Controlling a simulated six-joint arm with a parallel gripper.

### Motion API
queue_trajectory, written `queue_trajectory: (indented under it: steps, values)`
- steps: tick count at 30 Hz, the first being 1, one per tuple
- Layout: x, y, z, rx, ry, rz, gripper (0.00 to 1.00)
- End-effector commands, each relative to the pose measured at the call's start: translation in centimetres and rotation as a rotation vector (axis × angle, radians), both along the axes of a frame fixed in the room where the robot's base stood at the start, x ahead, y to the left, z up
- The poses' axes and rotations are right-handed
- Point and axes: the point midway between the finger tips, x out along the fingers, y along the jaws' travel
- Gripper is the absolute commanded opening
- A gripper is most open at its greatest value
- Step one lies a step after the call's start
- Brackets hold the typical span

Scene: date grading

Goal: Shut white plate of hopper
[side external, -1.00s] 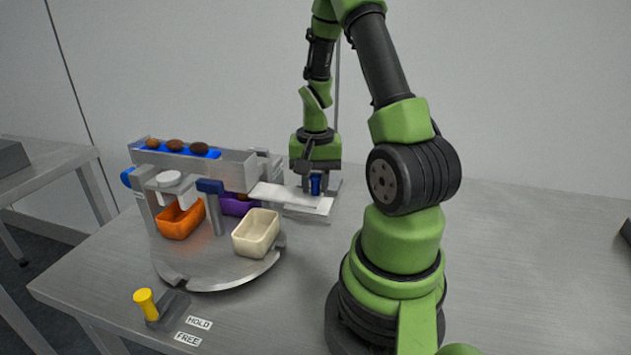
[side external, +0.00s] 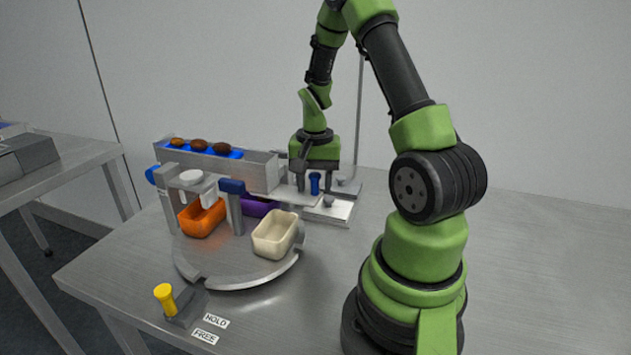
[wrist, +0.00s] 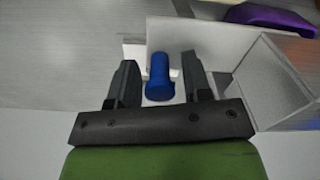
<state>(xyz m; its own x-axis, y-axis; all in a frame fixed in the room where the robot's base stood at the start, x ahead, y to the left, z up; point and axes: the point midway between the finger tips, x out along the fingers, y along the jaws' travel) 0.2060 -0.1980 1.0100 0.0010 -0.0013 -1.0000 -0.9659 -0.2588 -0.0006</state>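The white plate (side external: 290,195) lies flat at the right end of the grey hopper (side external: 262,172), its left part running in under the hopper's end. A blue upright knob (side external: 315,183) stands on the plate. My gripper (side external: 315,188) is at the knob with its fingers pointing down. In the wrist view the blue knob (wrist: 160,75) stands between the two fingers, with a narrow gap on each side, so the gripper is open around it. Part of the plate is hidden by my gripper and the hopper.
Several brown dates (side external: 198,145) lie on the hopper's blue channel. Below are an orange bin (side external: 202,218), a purple bin (side external: 256,207) and a cream bin (side external: 276,235) on a round turntable (side external: 235,280). A yellow-handled lever (side external: 165,298) stands at front left.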

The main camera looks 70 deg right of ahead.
Motion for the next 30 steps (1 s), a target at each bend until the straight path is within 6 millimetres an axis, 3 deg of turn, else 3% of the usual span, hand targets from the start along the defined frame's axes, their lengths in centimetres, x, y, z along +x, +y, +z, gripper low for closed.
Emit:
queue_trajectory:
  steps: [5, 19, 30]
  values:
    - [0.0, 0.0, 0.7, -0.001, -0.001, 0.0, 0.45]
    - [0.0, 0.0, 8.9, -0.003, -0.003, 0.001, 0.45]
    - [0.0, 0.0, 9.9, 0.0, 0.0, 0.0, 0.45]
